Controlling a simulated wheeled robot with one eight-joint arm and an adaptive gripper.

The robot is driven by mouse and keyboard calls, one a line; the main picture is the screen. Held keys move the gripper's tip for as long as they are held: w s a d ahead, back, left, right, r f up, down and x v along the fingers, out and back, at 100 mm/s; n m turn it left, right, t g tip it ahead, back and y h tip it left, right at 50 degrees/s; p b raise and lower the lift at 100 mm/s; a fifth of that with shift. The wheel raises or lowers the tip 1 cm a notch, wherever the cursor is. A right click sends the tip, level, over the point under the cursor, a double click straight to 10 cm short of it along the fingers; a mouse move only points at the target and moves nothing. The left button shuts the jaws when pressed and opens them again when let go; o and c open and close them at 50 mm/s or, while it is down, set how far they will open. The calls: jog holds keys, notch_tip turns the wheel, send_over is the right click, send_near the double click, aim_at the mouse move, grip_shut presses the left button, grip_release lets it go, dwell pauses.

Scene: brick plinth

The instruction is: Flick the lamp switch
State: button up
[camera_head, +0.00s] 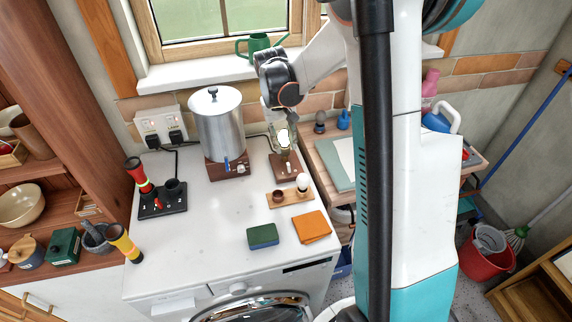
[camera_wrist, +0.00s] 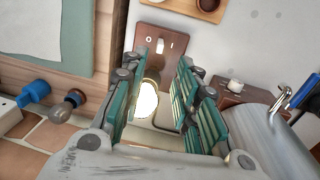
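The lamp has a brown wooden base (camera_head: 287,169) on the white worktop, with a bright, glowing bulb (camera_head: 284,138) above it. In the wrist view the lamp base (camera_wrist: 157,33) carries a small pale switch (camera_wrist: 161,47) between the marks O and I. The bulb (camera_wrist: 147,102) shows between my fingers, nearer the left one. My gripper (camera_wrist: 160,95) is open, its green-padded fingers apart on either side of the bulb, with a gap to the right finger. In the head view my gripper (camera_head: 281,122) is over the lamp and its fingertips are hard to make out.
A metal urn (camera_head: 218,125) on a wooden base stands left of the lamp. The window sill (camera_head: 205,72) is behind. The worktop's middle is clear.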

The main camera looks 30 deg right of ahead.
aim_at(288, 163)
jog(key=f+b, duration=0.1)
jog(key=f, duration=0.2)
jog(key=d+f+b, duration=0.1)
jog(key=f, duration=0.3)
jog(key=f+b, duration=0.1)
jog(key=f, duration=0.3)
jog(key=shift+s+d+f, duration=0.1)
jog(key=shift+s+d, duration=0.05)
grip_shut()
